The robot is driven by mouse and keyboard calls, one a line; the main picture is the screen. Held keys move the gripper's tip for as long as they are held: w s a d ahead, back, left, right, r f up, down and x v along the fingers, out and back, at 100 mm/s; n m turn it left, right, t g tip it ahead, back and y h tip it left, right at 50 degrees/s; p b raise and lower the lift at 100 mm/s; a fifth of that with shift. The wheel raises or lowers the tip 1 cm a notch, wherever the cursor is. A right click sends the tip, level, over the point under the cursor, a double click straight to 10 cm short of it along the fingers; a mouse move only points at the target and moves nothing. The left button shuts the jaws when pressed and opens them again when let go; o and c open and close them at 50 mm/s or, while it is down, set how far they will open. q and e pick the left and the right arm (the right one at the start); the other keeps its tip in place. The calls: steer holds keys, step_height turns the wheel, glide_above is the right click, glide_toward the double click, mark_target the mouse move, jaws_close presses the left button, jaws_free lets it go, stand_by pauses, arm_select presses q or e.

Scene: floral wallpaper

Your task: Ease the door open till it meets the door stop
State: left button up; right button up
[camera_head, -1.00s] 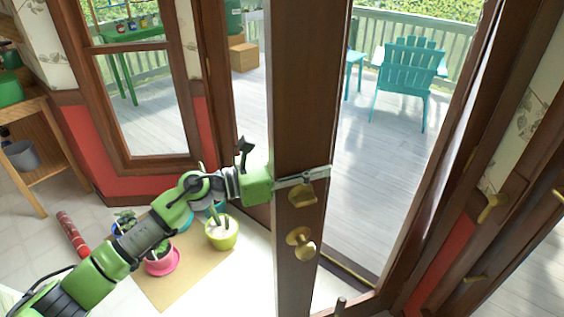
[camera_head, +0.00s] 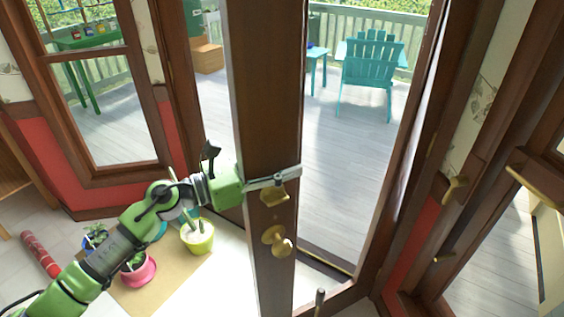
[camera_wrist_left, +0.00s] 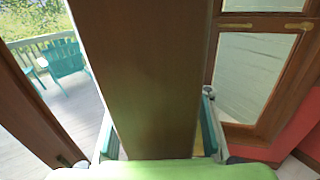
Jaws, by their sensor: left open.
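The brown wooden door (camera_head: 268,100) stands partly open and shows nearly edge-on in the head view, with a brass knob (camera_head: 276,240) and a brass fitting (camera_head: 273,197) above it. My left gripper (camera_head: 274,180) reaches in from the left at the height of that fitting, one finger lying across the door. In the left wrist view the door (camera_wrist_left: 140,80) stands between the two spread fingers (camera_wrist_left: 158,140). A small dark post (camera_head: 319,302) low by the door may be the door stop; I cannot tell. My right gripper is out of view.
Potted plants, one in a yellow-green pot (camera_head: 197,236) and one in a pink pot (camera_head: 139,270), stand on a tan mat (camera_head: 165,290) left of the door. Through the doorway a deck (camera_head: 345,165) holds a teal chair (camera_head: 373,65).

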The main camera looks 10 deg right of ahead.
arm_select(q)
steer(key=v, duration=1.2)
